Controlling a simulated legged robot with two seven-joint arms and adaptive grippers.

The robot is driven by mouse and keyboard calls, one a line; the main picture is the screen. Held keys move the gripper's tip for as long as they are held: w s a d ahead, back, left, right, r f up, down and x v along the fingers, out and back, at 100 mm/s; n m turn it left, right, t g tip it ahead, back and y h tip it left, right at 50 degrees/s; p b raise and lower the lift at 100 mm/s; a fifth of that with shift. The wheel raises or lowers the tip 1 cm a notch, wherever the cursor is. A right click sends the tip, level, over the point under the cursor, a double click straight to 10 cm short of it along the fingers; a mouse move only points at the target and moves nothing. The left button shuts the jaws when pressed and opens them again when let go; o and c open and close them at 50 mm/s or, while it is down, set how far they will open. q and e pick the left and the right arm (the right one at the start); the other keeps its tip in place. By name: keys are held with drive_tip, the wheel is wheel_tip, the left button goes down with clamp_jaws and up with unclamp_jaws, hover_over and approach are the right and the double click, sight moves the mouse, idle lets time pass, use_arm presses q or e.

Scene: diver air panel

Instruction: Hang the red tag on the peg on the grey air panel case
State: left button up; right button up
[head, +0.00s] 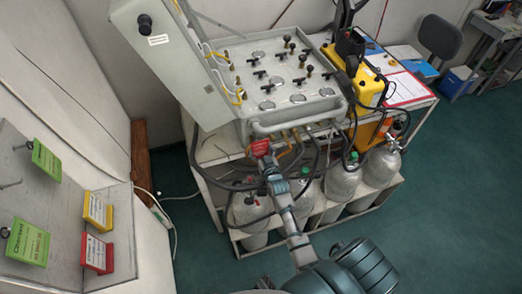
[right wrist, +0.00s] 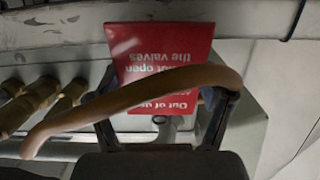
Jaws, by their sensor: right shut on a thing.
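My right gripper (head: 266,160) is shut on a red tag (head: 261,147) at the front left of the grey air panel case (head: 243,118). In the right wrist view the red tag (right wrist: 165,65) shows its white print upside down, partly about not opening the valves. A tan hose (right wrist: 150,90) crosses in front of the tag and the fingers, hiding part of the grip. A dark round knob or peg (head: 145,24) sticks out of the case's raised lid, above a small white label (head: 158,40). I cannot tell which it is. My left gripper is not in view.
Hoses and yellow lines crowd the case front. Gas cylinders (head: 341,182) stand on the rack below. At left, a grey board (head: 62,215) holds green, yellow and red tags. A yellow device (head: 371,88) stands right of the case. The green floor at right is clear.

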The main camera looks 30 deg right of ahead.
drive_tip(key=shift+w, duration=0.1)
drive_tip(key=shift+w+a+r, duration=0.1)
drive_tip(key=shift+a, duration=0.15)
